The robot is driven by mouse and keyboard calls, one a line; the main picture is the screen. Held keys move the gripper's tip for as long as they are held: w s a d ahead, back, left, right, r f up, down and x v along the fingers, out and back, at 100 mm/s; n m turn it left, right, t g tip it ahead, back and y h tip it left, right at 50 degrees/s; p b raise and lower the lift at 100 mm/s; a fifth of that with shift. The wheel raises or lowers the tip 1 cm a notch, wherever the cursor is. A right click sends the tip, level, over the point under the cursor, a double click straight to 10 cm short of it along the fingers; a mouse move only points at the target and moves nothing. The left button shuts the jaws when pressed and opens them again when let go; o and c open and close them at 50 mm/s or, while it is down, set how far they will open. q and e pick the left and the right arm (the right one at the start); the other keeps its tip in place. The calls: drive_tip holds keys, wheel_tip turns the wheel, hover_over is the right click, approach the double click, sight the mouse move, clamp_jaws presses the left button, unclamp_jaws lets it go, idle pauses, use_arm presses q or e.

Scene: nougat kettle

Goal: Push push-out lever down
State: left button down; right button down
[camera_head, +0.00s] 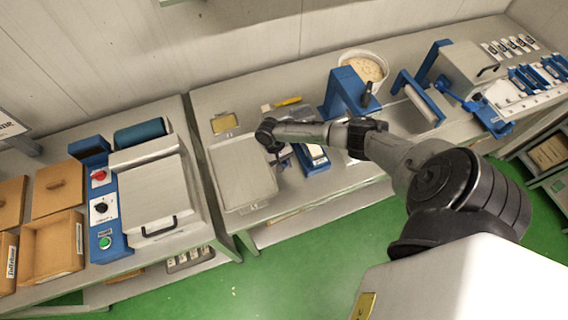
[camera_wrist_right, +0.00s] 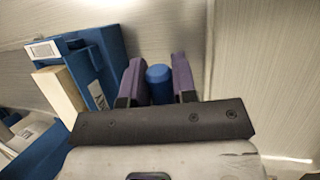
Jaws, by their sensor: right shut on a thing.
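The push-out lever shows as a blue rounded knob (camera_wrist_right: 158,84) in the wrist view. It stands between the two purple-padded fingers of my right gripper (camera_wrist_right: 160,81), which is shut on it. The rest of the lever is hidden behind the gripper body. In the head view my right gripper (camera_head: 275,157) points down beside a small blue and white device (camera_head: 314,158), and the knob cannot be made out there. My left gripper is in neither view.
A grey plate (camera_head: 240,172) lies left of the gripper. A blue block (camera_wrist_right: 100,62) stands close to the left finger in the wrist view. A white bowl (camera_head: 364,65) and a blue stand (camera_head: 342,92) are behind my arm. Green floor lies in front.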

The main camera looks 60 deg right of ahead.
drive_tip(key=shift+s+a+f+t+h+p, duration=0.15)
drive_tip(key=shift+f+t+h+p, duration=0.2)
drive_tip(key=shift+p, duration=0.6)
drive_tip(key=shift+f, duration=0.4)
drive_tip(key=shift+f+t+p, duration=0.3)
drive_tip(key=shift+t, duration=0.05)
drive_tip(key=c, duration=0.9)
unclamp_jaws()
